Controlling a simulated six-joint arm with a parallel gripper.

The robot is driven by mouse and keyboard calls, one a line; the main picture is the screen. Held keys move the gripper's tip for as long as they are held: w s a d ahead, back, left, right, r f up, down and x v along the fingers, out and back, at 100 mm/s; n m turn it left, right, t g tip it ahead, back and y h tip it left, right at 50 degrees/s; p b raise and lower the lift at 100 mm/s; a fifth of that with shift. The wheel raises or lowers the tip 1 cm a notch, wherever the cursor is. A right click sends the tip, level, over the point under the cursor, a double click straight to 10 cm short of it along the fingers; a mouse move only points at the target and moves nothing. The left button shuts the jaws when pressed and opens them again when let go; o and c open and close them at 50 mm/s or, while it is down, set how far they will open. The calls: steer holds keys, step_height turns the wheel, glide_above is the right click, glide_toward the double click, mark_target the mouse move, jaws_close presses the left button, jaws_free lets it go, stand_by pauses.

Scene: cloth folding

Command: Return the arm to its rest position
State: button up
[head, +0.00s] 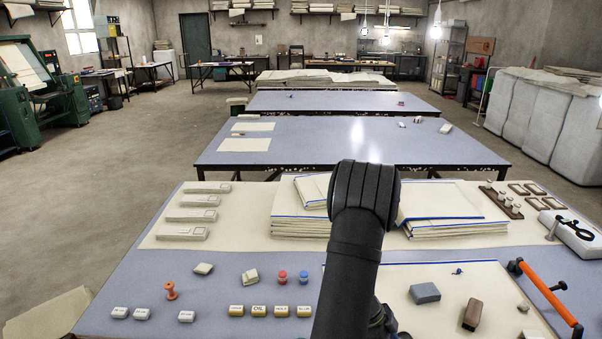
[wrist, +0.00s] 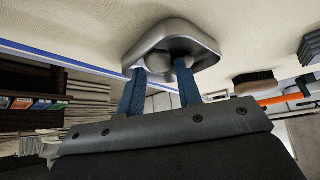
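My black arm (head: 358,250) rises from the front edge in the head view, its bent top over the front table. My gripper is hidden behind it there. In the wrist view my gripper (wrist: 160,76) shows two blue fingers spread apart. A silver metal piece with a rounded knob (wrist: 172,34) lies beyond the fingertips, against the cream cloth surface (wrist: 80,22). The fingertips overlap it in the picture, and contact cannot be told. No hold on it is visible.
Folded cream cloth stacks with blue edges (head: 445,228) lie beside my arm on the front table (head: 130,265). A grey block (head: 425,293), a brown brush (head: 472,314) and an orange-handled bar (head: 545,290) are at right. Small labelled blocks (head: 259,311) stand at front left.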

steer(key=v, duration=1.2)
steer(key=x, duration=1.2)
steer(key=shift+f, duration=0.15)
step_height(320, 180, up, 4)
steer(key=shift+w+f, duration=0.1)
steer(key=shift+f, duration=0.1)
steer(key=s+d+r, duration=0.6)
steer(key=s+r, duration=0.2)
steer(key=s, duration=0.3)
steer(key=w+d+r+n+t, duration=0.1)
steer(key=w+d+r+n, duration=0.1)
steer(key=w+d, duration=0.6)
steer(key=w+d+r+n+t, duration=0.2)
steer(key=w+d+r, duration=0.15)
steer(key=w, duration=0.75)
steer(key=f, duration=1.3)
steer(key=shift+d+f, duration=0.2)
steer(key=shift+f, duration=0.2)
